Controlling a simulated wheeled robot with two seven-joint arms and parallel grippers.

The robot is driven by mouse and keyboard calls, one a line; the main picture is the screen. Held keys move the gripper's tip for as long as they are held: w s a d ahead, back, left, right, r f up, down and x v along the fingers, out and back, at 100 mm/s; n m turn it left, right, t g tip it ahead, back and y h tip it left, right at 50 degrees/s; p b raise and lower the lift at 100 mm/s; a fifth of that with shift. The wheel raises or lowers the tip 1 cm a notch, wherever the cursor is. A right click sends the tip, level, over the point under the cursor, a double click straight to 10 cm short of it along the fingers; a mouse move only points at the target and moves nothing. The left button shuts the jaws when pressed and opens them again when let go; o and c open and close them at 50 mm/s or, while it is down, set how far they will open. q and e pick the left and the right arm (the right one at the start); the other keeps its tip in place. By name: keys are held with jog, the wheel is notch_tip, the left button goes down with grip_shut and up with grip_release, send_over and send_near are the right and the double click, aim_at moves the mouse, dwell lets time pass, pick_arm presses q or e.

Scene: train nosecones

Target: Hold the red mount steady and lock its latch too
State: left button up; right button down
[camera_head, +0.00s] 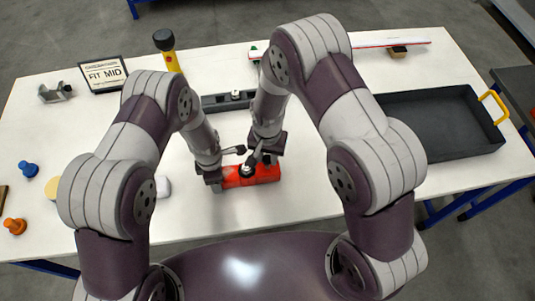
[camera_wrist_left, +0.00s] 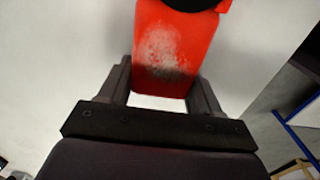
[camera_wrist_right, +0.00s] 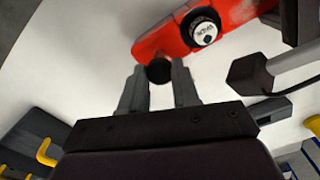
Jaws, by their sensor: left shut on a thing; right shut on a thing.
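The red mount (camera_head: 262,173) lies on the white table in front of my body. My left gripper (camera_head: 222,177) is shut on its left end; in the left wrist view the two fingers (camera_wrist_left: 160,85) flank the scuffed red body (camera_wrist_left: 165,45). My right gripper (camera_head: 256,158) is above the mount. In the right wrist view its fingers (camera_wrist_right: 160,72) are closed on a dark round knob (camera_wrist_right: 159,71) at the mount's edge, seemingly the latch's handle. A black round cap with a white marked top (camera_wrist_right: 204,32) sits on the mount (camera_wrist_right: 150,42). The latch's exact position is unclear.
A dark rail (camera_head: 215,104) lies just behind the mount. A black tray (camera_head: 425,126) with a yellow handle is at right. A yellow flashlight (camera_head: 168,53) and a "FIT MID" sign (camera_head: 103,74) stand at back left. Blue (camera_head: 28,169) and orange (camera_head: 14,226) knobs lie at far left.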

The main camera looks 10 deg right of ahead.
aim_at(268, 158)
jog(key=n, duration=1.3)
jog(key=shift+n, duration=0.4)
dwell(0.4)
jog(key=c, duration=0.8)
grip_release()
notch_tip(268, 158, up, 12)
pick_arm(q)
jog(key=o, duration=1.2)
